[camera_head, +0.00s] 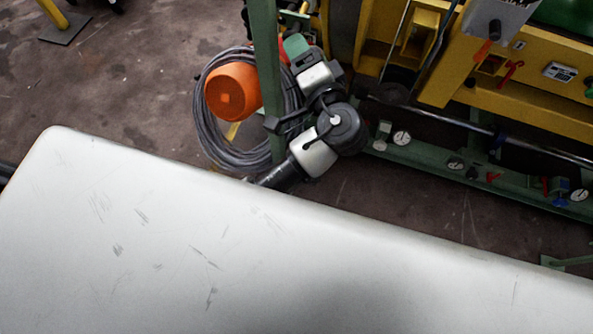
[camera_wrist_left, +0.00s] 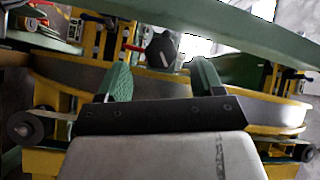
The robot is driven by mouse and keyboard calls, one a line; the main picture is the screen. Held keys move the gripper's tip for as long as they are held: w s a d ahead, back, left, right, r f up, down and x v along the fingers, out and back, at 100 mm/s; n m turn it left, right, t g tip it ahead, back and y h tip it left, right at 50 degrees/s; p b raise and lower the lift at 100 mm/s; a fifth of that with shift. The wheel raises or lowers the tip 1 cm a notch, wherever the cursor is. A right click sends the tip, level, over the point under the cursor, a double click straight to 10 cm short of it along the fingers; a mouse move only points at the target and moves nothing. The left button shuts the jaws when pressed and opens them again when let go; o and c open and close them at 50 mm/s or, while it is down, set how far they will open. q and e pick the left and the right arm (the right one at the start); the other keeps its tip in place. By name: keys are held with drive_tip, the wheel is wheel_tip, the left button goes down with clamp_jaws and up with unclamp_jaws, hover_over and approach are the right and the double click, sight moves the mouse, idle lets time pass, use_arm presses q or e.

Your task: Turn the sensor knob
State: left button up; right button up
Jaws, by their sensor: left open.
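The sensor knob (camera_wrist_left: 162,48) appears to be the dark round knob with a white pointer mark in the left wrist view. It sits beyond my left gripper (camera_wrist_left: 162,70), roughly centred between the two green fingers. The fingers are spread and nothing is held between them. A gap to the knob seems to remain, but its depth is hard to judge. In the head view my left gripper (camera_head: 297,48) is at the top middle, beside a green post; I cannot make out the knob there. My right gripper is not in view.
A green post (camera_head: 266,70), an orange rounded object (camera_head: 232,92) and coiled grey cable (camera_head: 205,125) are close to my left arm. Yellow machinery (camera_head: 520,105) with gauges and levers stands to the right. In the wrist view a green beam (camera_wrist_left: 225,25) crosses above the fingers.

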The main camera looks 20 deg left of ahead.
use_arm(q)
drive_tip(key=v, duration=0.7)
wheel_tip(320, 180, down, 16)
drive_tip(key=w+m+g+h+p, duration=0.2)
drive_tip(key=w+m+h+p, duration=0.1)
drive_tip(key=m+h, duration=0.2)
drive_tip(key=s+a+f+g+h+p, duration=0.1)
drive_tip(key=s+f+g, duration=0.1)
drive_tip(key=f, duration=0.6)
drive_tip(key=s+a+f+g+h+p, duration=0.1)
drive_tip(key=s+f, duration=0.3)
drive_tip(key=f, duration=0.4)
drive_tip(key=shift+s+a+m+g+h, duration=0.3)
drive_tip(key=shift+a+g+h, duration=0.1)
drive_tip(key=shift+g+h, duration=0.3)
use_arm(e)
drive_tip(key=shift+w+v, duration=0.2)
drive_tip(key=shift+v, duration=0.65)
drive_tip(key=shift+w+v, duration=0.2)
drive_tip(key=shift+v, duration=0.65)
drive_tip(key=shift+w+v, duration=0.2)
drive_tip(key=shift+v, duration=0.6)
use_arm(q)
drive_tip(key=shift+f, duration=0.15)
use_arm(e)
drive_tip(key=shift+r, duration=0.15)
